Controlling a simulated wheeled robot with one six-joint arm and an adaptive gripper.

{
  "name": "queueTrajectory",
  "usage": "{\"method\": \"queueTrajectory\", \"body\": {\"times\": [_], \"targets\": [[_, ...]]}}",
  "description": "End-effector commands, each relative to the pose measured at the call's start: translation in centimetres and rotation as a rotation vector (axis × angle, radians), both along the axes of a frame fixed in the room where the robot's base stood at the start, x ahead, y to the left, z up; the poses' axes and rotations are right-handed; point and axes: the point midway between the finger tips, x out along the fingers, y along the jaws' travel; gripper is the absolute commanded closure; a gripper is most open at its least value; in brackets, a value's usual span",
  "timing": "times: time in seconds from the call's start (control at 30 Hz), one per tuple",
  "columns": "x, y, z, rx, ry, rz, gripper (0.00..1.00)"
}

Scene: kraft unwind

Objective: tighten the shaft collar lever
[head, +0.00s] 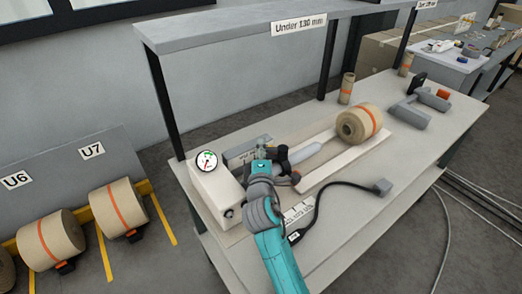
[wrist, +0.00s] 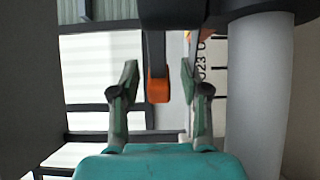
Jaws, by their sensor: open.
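In the wrist view, the lever (wrist: 158,88), a dark bar with an orange tip, hangs between the two fingers of my gripper (wrist: 157,74). The fingers stand open, with a visible gap on each side of the lever. A dark collar-like part (wrist: 172,12) shows above it. In the head view, my gripper (head: 279,155) is at the near end of the light grey shaft (head: 308,154), beside the white box with a gauge. A large grey cylinder (wrist: 260,95) stands right of the fingers.
The white gauge box (head: 215,192) is left of my gripper. A kraft roll (head: 360,122) with an orange band sits at the shaft's far end. A black cable (head: 318,205) lies on the bench (head: 345,240). A shelf (head: 235,35) overhangs the back.

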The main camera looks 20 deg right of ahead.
Motion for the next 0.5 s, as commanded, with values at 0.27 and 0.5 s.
{"method": "queueTrajectory", "body": {"times": [0.27,0.5], "targets": [[-3.5,1.2,-0.1,-0.002,0.002,0.003,0.54],[-8.0,2.6,-0.1,-0.001,0.001,0.003,0.54]]}}
